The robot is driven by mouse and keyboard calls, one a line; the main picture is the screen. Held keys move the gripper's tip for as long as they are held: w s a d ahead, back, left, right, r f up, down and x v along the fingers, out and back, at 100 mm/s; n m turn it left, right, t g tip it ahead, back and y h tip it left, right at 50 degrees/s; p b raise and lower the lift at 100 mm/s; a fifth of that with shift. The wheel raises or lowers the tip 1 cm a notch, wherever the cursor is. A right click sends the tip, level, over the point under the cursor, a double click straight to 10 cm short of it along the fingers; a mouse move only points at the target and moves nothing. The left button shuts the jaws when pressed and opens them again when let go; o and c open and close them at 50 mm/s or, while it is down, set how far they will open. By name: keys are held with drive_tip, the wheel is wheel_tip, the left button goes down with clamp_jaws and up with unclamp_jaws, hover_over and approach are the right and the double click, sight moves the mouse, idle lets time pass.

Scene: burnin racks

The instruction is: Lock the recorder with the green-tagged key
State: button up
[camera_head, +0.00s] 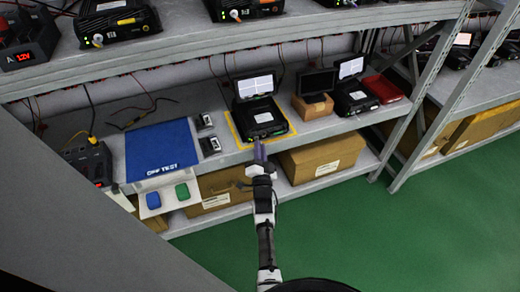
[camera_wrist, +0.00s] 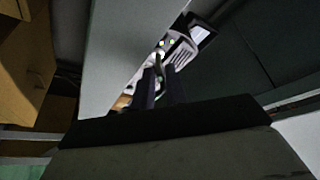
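The recorder (camera_head: 261,118), a black box with a raised lit screen (camera_head: 256,84), stands inside a yellow outline on the middle shelf. My gripper (camera_head: 259,150) is just in front of it, at the shelf's front edge. In the wrist view, my gripper's dark fingers (camera_wrist: 157,84) point towards a small device front with bright lights (camera_wrist: 167,44). A small dark-greenish shape (camera_wrist: 160,64) shows by the fingertips; I cannot tell whether it is a key or whether it is held. No green-tagged key is clearly visible. The lock is too small to tell.
A blue mat (camera_head: 160,148) lies left of the recorder. A brown box (camera_head: 312,106) and a second recorder (camera_head: 353,97) stand right. The green floor (camera_head: 330,225) is clear.

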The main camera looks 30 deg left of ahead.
drive_tip(key=shift+c, duration=0.2)
clamp_jaws()
drive_tip(key=shift+f, duration=0.1)
drive_tip(key=n+g+y, duration=0.2)
drive_tip(key=n+g, duration=0.1)
drive_tip(key=n, duration=0.5)
drive_tip(key=n+g+y+b, duration=0.1)
drive_tip(key=n+g+y, duration=0.2)
drive_tip(key=n, duration=0.5)
drive_tip(key=n+g+y+b, duration=0.1)
drive_tip(key=n+g+y, duration=0.1)
drive_tip(key=n, duration=0.7)
drive_tip(key=shift+w+d+g, duration=0.3)
drive_tip(key=shift+w+g, duration=0.1)
drive_tip(key=shift+g, duration=0.2)
drive_tip(key=shift+n, duration=0.3)
